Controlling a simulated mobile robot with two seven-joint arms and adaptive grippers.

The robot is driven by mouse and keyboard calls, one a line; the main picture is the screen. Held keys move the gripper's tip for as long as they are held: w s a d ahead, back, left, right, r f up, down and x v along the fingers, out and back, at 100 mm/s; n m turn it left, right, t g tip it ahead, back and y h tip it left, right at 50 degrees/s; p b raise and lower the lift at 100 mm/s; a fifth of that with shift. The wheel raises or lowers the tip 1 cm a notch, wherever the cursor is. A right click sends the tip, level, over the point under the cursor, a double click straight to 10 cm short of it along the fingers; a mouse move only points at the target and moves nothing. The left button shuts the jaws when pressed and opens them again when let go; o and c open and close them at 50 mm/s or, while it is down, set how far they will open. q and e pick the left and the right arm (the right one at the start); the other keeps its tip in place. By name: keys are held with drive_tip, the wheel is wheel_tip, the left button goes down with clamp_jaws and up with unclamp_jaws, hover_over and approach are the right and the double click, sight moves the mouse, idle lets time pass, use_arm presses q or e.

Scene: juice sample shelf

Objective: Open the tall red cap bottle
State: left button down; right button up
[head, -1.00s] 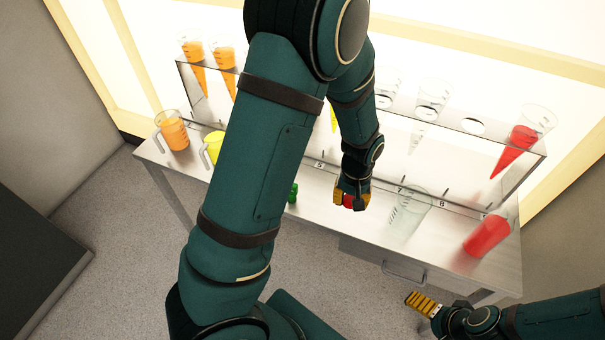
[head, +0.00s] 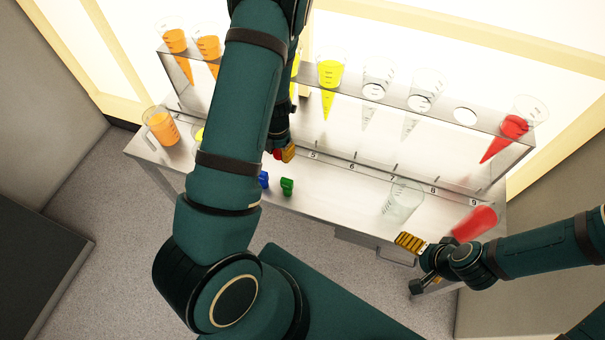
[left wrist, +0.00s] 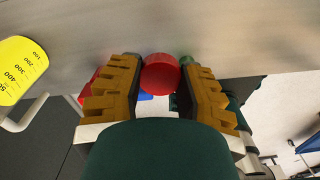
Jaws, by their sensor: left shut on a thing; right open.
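My left gripper (head: 284,152) is shut on a red round-topped thing (left wrist: 161,74), which looks like the red cap of the bottle. It sits between the two yellow fingers in the left wrist view. In the head view only a bit of red (head: 277,154) shows beside the fingers, over the bench near label 5. Whether a bottle body hangs below the cap is hidden. Another red patch (left wrist: 104,74) shows behind the left finger in the left wrist view. My right gripper (head: 411,243) is open and empty in front of the bench's right front part.
Small blue (head: 263,180) and green (head: 287,187) items stand near the bench's front edge. A clear beaker (head: 402,203) and a red one (head: 474,222) stand to the right, an orange jug (head: 161,126) to the left. A rack (head: 440,120) of cones runs behind. The middle bench is clear.

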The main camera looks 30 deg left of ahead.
use_arm(q)
drive_tip(key=shift+s+a+n, duration=0.2)
drive_tip(key=shift+a+n, duration=0.5)
drive_tip(key=shift+n, duration=0.5)
drive_tip(key=b, duration=0.1)
hover_over(277, 172)
wheel_tip(277, 172, down, 6)
drive_tip(key=shift+r, duration=0.2)
drive_tip(key=shift+w+f+b, duration=0.1)
drive_tip(key=shift+f+b, duration=0.5)
drive_tip(key=shift+f, duration=1.7)
drive_tip(key=shift+f, duration=0.1)
drive_tip(key=c, duration=0.7)
unclamp_jaws()
